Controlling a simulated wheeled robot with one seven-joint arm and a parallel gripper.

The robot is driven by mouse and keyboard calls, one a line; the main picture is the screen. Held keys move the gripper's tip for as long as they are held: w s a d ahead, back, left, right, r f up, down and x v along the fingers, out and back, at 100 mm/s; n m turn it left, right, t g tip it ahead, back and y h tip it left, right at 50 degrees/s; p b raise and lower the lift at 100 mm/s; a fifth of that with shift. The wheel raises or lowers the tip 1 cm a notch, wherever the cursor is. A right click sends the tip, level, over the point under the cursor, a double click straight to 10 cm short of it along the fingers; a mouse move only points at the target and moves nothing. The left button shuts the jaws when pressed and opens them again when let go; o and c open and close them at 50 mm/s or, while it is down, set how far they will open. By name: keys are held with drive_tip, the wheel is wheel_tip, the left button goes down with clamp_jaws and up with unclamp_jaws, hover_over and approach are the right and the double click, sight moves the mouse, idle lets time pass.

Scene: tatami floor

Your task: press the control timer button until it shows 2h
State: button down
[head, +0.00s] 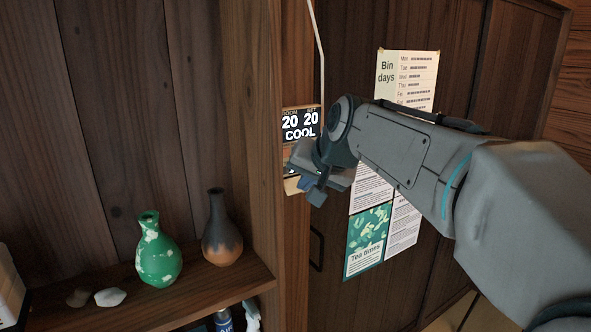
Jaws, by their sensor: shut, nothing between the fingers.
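A wall control (301,123) is mounted on a narrow wooden post in the middle of the head view. Its dark display shows "20", "20" and "COOL" in white; I see no "2h" on the part in view. My gripper (305,184) is in front of the control's lower part and hides most of it, including any timer button. The gripper is shut and empty. I cannot tell whether its tips touch the control.
A wooden shelf (150,300) at lower left bears a green spotted vase (157,255), a dark and orange vase (222,235) and pale stones (110,297). Posters, including "Bin days" (407,75) and "Tea times" (368,240), hang behind my arm. A pale cable (319,50) runs up from the control.

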idle(0.8)
drive_tip(key=s+d+f+g+h, duration=0.1)
drive_tip(key=s+d+f, duration=0.4)
drive_tip(key=s+f, duration=0.2)
drive_tip(key=s+d+f+n+g+h, duration=0.1)
drive_tip(key=s+d+f+g, duration=0.1)
drive_tip(key=s+d+f, duration=0.3)
drive_tip(key=s+d+f+g+h, duration=0.1)
drive_tip(key=s+d+f+h, duration=0.1)
drive_tip(key=s+d+f, duration=0.3)
drive_tip(key=s+f, duration=0.4)
drive_tip(key=s, duration=0.3)
drive_tip(key=shift+s+n+g, duration=0.15)
drive_tip(key=shift+n+g, duration=0.25)
